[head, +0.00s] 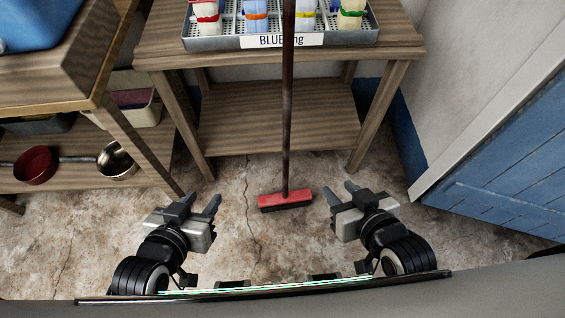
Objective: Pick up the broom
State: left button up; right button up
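The broom stands upright with its red head (285,199) and dark bristles on the floor, in the middle of the head view. Its long dark brown handle (287,120) rises in front of the wooden table and runs out of the top of the view. My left gripper (202,201) is left of the broom head, open and empty, fingers apart. My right gripper (341,191) is just right of the broom head, also open and empty. Neither gripper appears to touch the broom.
A wooden table (160,45) with a lower shelf stands behind the broom. It bears a metal tray (208,43) of several bottles. A blue door (510,185) is at right.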

aim_at(286, 200)
jog(key=u, duration=2.75)
jog(key=i, duration=0.45)
jog(key=z, duration=2.85)
